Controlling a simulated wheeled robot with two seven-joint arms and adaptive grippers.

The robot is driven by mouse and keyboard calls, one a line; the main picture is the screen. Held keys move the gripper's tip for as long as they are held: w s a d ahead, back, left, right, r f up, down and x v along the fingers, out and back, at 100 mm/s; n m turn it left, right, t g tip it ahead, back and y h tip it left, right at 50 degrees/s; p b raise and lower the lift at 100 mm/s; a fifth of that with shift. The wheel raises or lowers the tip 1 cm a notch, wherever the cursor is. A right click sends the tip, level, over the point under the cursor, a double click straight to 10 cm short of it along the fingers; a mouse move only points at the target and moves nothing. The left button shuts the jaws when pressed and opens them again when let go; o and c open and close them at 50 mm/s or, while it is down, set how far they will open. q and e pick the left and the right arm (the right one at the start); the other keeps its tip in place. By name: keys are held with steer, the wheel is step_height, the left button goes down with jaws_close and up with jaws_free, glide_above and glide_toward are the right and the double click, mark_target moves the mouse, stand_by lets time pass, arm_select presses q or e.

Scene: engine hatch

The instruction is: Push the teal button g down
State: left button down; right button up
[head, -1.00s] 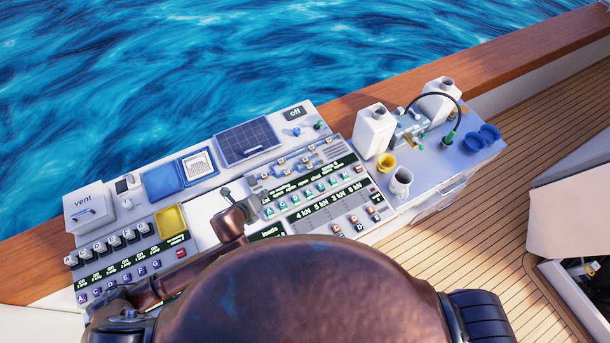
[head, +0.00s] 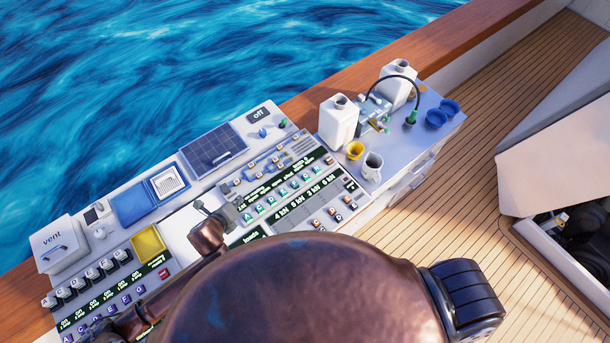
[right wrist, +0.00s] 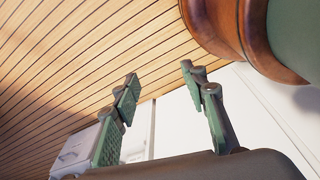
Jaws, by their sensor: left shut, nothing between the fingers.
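A row of small teal buttons (head: 272,200) runs across the middle of the console in the head view. Their letters are too small to read surely, so I cannot tell which one is g. My left gripper (head: 201,208) is shut and empty, above the console, left of the row's near end and apart from it as far as I can see. My right gripper (right wrist: 160,84) shows only in the right wrist view; its green fingers are apart with nothing between them, over wooden decking.
White canisters (head: 339,122), a yellow cup (head: 354,150), a white mug (head: 372,166) and blue cups (head: 440,116) stand right of the panel. A vent box (head: 60,243) and yellow square (head: 148,244) lie left. A wooden rail (head: 420,55) runs behind.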

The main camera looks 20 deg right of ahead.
steer(key=shift+c, duration=0.7)
steer(key=c, duration=0.9)
jaws_close()
steer(key=shift+a, duration=0.1)
